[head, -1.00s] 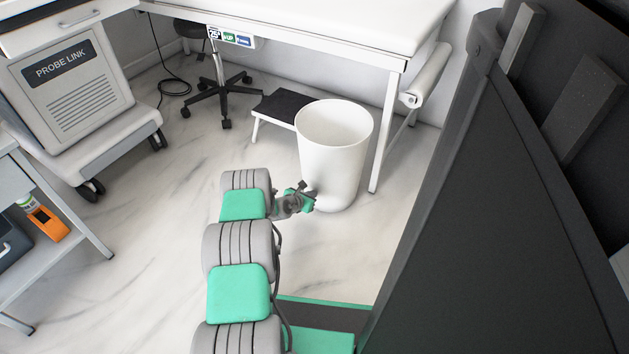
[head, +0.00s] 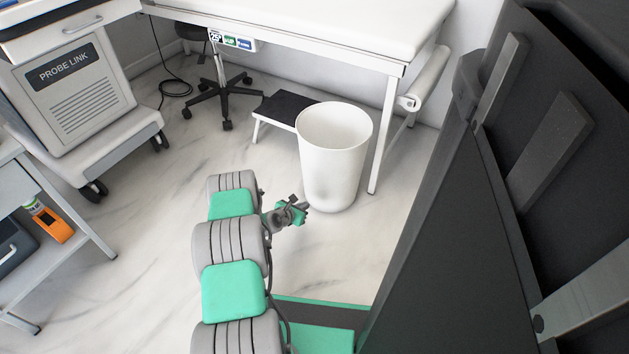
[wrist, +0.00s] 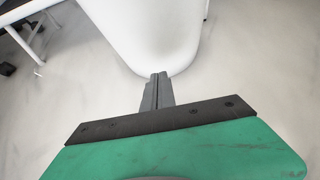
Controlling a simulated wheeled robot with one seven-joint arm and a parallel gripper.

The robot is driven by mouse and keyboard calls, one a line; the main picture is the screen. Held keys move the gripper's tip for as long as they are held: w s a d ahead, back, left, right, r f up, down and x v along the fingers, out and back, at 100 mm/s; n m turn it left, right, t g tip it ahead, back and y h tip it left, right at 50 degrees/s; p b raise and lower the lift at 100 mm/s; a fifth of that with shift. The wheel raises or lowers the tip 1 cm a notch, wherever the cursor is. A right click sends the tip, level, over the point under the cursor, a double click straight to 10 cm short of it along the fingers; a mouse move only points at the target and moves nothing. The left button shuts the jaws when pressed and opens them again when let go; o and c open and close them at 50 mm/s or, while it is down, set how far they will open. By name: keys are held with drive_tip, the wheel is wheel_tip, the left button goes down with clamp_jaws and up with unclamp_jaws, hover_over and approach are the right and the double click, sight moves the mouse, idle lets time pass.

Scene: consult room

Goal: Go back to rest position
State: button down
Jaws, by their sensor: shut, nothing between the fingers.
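My arm reaches forward over the floor, and my gripper (head: 299,208) is at its end, low and just left of the front of a white bin (head: 334,170). In the wrist view my gripper's fingers (wrist: 157,90) are pressed together with nothing between them. The white bin (wrist: 150,35) fills the top of the wrist view, just beyond the fingertips. I cannot tell whether the fingertips touch it. The bin stands upright, and the part of its inside that I see looks empty.
An exam table (head: 320,35) stands behind the bin, with a black-topped step stool (head: 284,109) and a wheeled stool base (head: 222,97) under it. A PROBE LINK cart (head: 75,85) and a shelf cart (head: 80,220) stand left. Marble floor (head: 130,250) is clear between.

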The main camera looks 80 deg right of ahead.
drive_tip(key=w+a+r+m+t+p, duration=0.3)
drive_tip(key=w+r+p, duration=0.7)
drive_tip(key=w+r, duration=1.15)
drive_tip(key=w+a+r+m+t+y+p, duration=0.1)
drive_tip(key=w+a+r+m+p, duration=0.1)
drive_tip(key=w+a+r+p, duration=0.5)
drive_tip(key=w+a+r+m+t+y, duration=0.1)
drive_tip(key=w+a+r+t+y, duration=0.3)
drive_tip(key=r, duration=0.8)
drive_tip(key=w+a+r+m+g+h+p, duration=0.1)
drive_tip(key=w+a+r+m+p, duration=0.1)
drive_tip(key=w+a+r+p, duration=0.5)
drive_tip(key=a+r+m+t+y+p, duration=0.1)
drive_tip(key=a+r+m+y+p, duration=0.4)
drive_tip(key=a+r, duration=1.7)
drive_tip(key=s+a+r+p, duration=0.5)
drive_tip(key=s+a+r, duration=0.1)
drive_tip(key=a, duration=0.4)
drive_tip(key=s+a+r+y+p, duration=0.1)
drive_tip(key=s+a+r+p, duration=0.5)
drive_tip(key=a, duration=0.4)
drive_tip(key=shift+s+r, duration=0.55)
drive_tip(key=shift+r, duration=0.05)
